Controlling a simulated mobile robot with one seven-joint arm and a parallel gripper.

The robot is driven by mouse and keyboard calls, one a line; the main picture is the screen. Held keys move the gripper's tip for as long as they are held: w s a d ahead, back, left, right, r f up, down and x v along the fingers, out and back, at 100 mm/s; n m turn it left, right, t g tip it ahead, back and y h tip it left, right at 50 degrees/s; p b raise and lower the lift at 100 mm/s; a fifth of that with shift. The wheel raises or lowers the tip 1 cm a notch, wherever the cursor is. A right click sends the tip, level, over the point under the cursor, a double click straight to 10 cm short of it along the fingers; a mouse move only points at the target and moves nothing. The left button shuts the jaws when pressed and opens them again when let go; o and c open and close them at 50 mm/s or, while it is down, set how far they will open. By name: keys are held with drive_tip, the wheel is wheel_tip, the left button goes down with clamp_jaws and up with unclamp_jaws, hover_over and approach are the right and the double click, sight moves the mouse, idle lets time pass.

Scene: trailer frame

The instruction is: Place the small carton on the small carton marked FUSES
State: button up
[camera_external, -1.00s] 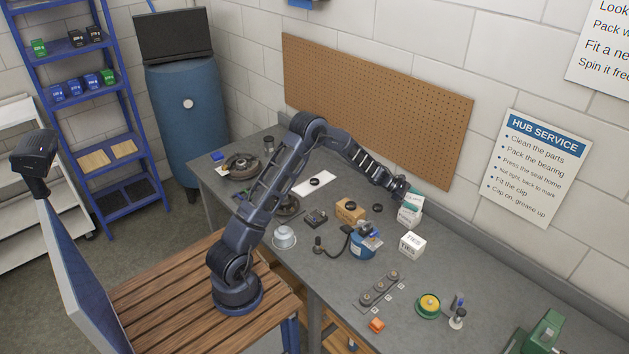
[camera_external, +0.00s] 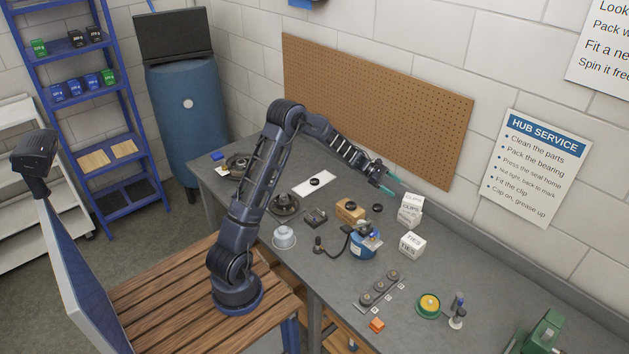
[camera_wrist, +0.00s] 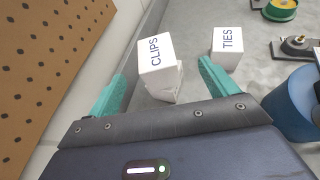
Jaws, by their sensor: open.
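A small white carton marked CLIPS (camera_wrist: 152,58) sits on top of another small white carton (camera_wrist: 165,93), slightly turned against it. The same stack shows in the external view near the back of the bench, with the CLIPS carton (camera_external: 412,201) above and the lower carton (camera_external: 406,217) below. I cannot read the lower carton's label with certainty. My gripper (camera_external: 391,184) is open and empty, with teal fingers. It is behind and to the left of the stack, apart from it. A white carton marked TIES (camera_external: 411,246) stands in front of the stack.
A blue container (camera_external: 363,243) with a black hose stands left of the TIES carton. A cardboard-coloured box (camera_external: 349,211) is left of the stack. The wall with the pegboard (camera_external: 375,100) rises close behind my gripper. Bench space right of the TIES carton is clear.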

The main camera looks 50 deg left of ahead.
drive_tip(key=s+r+m+g+y, duration=0.1)
drive_tip(key=s+r+m+y, duration=0.2)
drive_tip(key=s+r+m, duration=0.7)
drive_tip(key=s+r+m+g+y, duration=0.2)
drive_tip(key=s+r, duration=0.4)
drive_tip(key=s, duration=1)
drive_tip(key=s+a+r+m+t+y, duration=0.1)
drive_tip(key=s+a+m+y, duration=0.2)
drive_tip(key=s, duration=1.1)
drive_tip(key=s+a+r+m+t+y, duration=0.1)
drive_tip(key=s+a+m+y, duration=0.3)
drive_tip(key=s, duration=1)
drive_tip(key=a+m, duration=0.2)
drive_tip(key=a, duration=0.1)
drive_tip(key=shift+a+r+m+t, duration=0.2)
drive_tip(key=shift+a+m+t, duration=0.1)
drive_tip(key=shift+a+m, duration=0.1)
